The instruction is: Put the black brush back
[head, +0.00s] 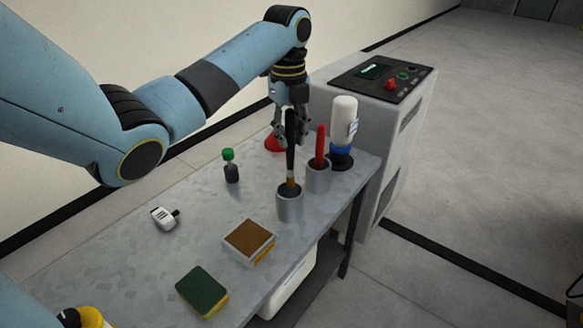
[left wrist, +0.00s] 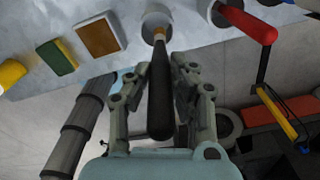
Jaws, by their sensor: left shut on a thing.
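The black brush (head: 290,142) stands nearly upright, its lower end at the mouth of a grey cup (head: 289,207). How deep its tip sits in the cup is hidden. My left gripper (head: 291,132) is shut on the handle from above. In the left wrist view the black brush (left wrist: 160,95) lies between the two fingers of my left gripper (left wrist: 181,75), and its brown end points at the cup (left wrist: 156,20). My right gripper is not in view.
A second cup (head: 318,178) with a red-handled tool (head: 320,145) stands close at the right. A white bottle (head: 343,122), green-capped bottle (head: 230,170), brown block (head: 249,238) and green sponge (head: 201,288) are on the metal table (head: 200,215). A control cabinet (head: 385,120) stands behind.

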